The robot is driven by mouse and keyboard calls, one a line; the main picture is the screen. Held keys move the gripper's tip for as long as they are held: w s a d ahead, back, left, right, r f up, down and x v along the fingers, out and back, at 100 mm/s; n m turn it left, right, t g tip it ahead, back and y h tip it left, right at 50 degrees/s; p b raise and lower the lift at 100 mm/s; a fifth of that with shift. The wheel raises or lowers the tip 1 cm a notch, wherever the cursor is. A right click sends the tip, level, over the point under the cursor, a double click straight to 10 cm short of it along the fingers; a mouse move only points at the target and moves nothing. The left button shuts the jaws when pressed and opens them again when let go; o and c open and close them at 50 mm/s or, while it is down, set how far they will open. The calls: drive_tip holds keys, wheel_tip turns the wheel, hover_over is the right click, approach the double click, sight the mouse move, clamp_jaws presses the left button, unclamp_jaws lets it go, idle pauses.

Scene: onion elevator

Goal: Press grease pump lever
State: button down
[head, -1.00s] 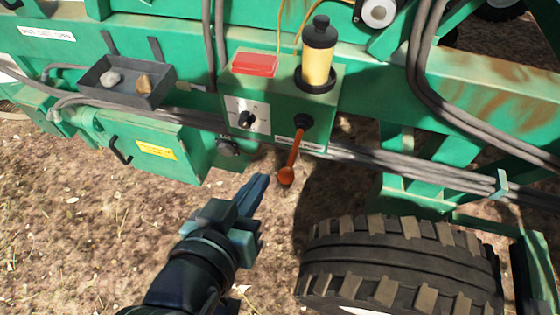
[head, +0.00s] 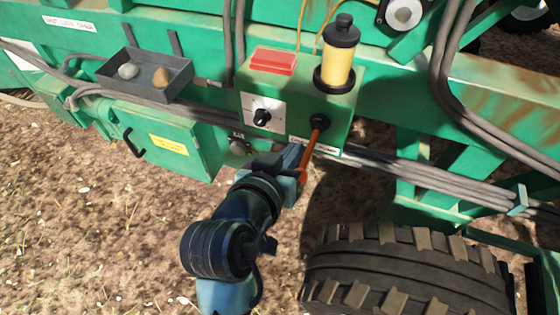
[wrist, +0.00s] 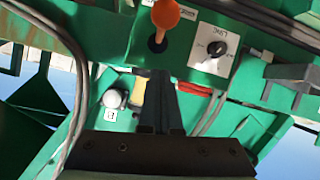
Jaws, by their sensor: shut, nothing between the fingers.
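The grease pump lever (head: 313,141) is an orange rod with a rounded end, sloping down and outward from a dark pivot on the green pump box (head: 287,112). Its orange end also shows at the top of the wrist view (wrist: 166,14), above and beyond my fingertips. My gripper (head: 293,152) is shut and empty, just left of the lever in the head view. The two fingers (wrist: 160,76) lie together in the wrist view. Lever and gripper overlap in the head view; I cannot tell whether they touch.
A grease reservoir (head: 338,62) with a black cap and a red block (head: 273,62) sit on the box. A black dial (head: 262,116) is left of the lever. A tray (head: 112,73) holds two stones. A large tire (head: 410,262) stands at lower right.

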drive_tip(key=shift+s+d+f, duration=0.1)
drive_tip(key=shift+s+f, duration=0.05)
drive_tip(key=shift+f, duration=0.5)
drive_tip(key=shift+s+d+f, duration=0.1)
drive_tip(key=shift+s+f, duration=0.1)
drive_tip(key=shift+f, duration=0.4)
drive_tip(key=shift+s+d+f, duration=0.1)
drive_tip(key=shift+s+f, duration=0.05)
drive_tip(key=shift+f, duration=0.5)
drive_tip(key=shift+f, duration=0.1)
